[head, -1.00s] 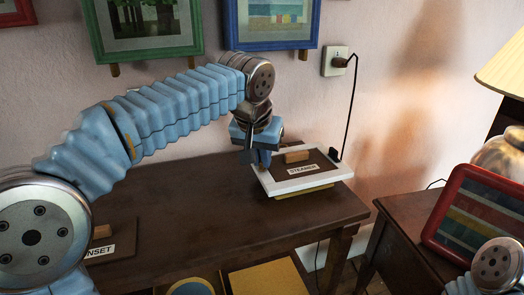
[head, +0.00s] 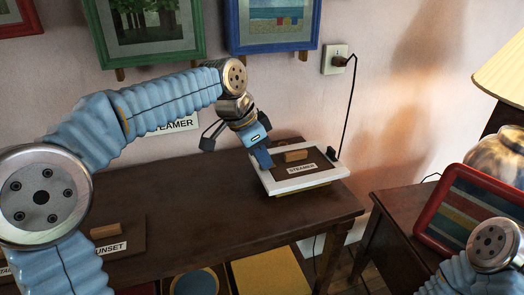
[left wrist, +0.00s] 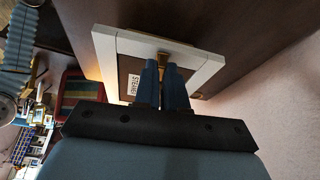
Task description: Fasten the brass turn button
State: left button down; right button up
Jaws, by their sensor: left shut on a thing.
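A white picture frame (head: 318,183) lies face down on the dark table, with a brown backing board (head: 318,167) in it labelled STEAMER. A small wooden block sits on the board. My left gripper (head: 267,163) reaches down, tilted, to the frame's left edge. In the left wrist view its blue fingers (left wrist: 163,84) are close together at the frame's edge. A small brass piece (left wrist: 163,55), seemingly the turn button, shows at the fingertips; the fingers hide most of it, so its angle cannot be told. My right gripper is out of view; only part of that arm shows.
A backing board labelled SUNSET (head: 115,236) lies at the table's left. A red-framed striped picture (head: 478,208) leans on the right-hand cabinet. A black cord (head: 349,105) runs from the wall outlet behind the frame. The table's middle is clear.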

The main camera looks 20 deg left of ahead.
pick_arm(q)
jog(key=shift+m, duration=0.6)
jog(key=c, duration=1.2)
grip_release()
jog(key=shift+r, duration=0.1)
jog(key=v, duration=1.3)
jog(key=shift+a+r+p, duration=0.2)
jog(key=shift+r+p, duration=0.05)
jog(key=shift+p, duration=0.1)
jog(key=shift+w, duration=0.1)
